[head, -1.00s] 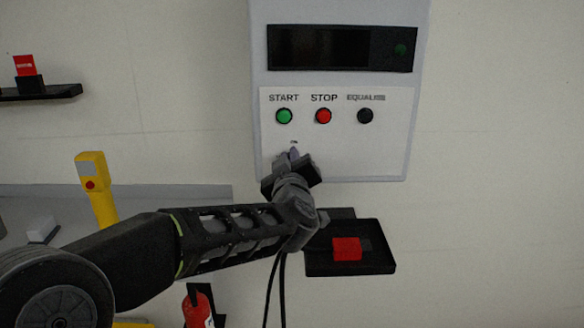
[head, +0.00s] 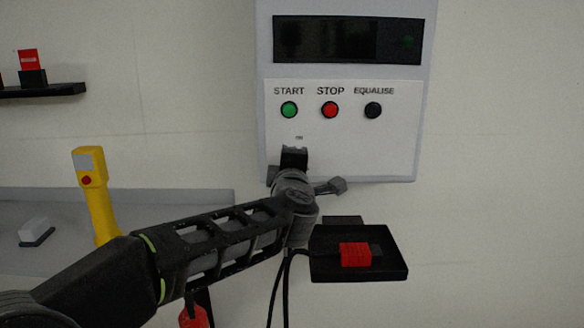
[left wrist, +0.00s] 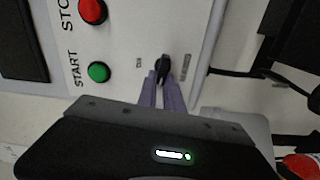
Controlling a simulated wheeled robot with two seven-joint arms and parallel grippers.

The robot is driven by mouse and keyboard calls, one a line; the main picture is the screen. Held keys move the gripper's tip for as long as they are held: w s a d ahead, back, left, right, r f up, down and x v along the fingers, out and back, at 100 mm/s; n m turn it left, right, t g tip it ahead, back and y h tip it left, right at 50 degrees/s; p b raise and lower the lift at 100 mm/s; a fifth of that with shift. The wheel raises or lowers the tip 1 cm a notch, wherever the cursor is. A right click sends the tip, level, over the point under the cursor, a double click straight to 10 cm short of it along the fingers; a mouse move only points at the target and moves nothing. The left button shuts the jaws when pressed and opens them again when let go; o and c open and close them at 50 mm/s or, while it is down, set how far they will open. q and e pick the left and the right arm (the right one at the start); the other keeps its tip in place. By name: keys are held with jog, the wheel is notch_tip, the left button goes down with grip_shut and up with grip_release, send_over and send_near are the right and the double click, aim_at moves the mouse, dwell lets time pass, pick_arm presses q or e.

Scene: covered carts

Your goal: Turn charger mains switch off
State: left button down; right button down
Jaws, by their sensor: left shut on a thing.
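The grey charger (head: 347,78) hangs on the wall with a dark display and green START, red STOP and black EQUALISE buttons. The black mains switch (left wrist: 163,67) is below the buttons, beside a small ON label in the left wrist view. My left gripper (left wrist: 161,84) is shut on the switch, with its two grey fingers on either side of it. In the head view my left gripper (head: 294,160) and wrist cover the switch. The right gripper is not in view.
A black wall tray (head: 325,270) with a red block (head: 355,254) sits below right of the charger. A yellow handheld pendant (head: 96,190) stands at left. A dark shelf (head: 50,91) holds a red item (head: 29,60). Black cables (head: 285,275) hang below my wrist.

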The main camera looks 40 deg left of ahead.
pick_arm(q)
jog(key=shift+f+n+b, duration=0.2)
jog(key=shift+n+b, duration=0.15)
jog(key=shift+n, duration=0.25)
jog(key=c, duration=1.5)
grip_release()
jog(key=shift+s+r, duration=0.1)
jog(key=v, duration=0.7)
jog(key=shift+s+d, duration=0.25)
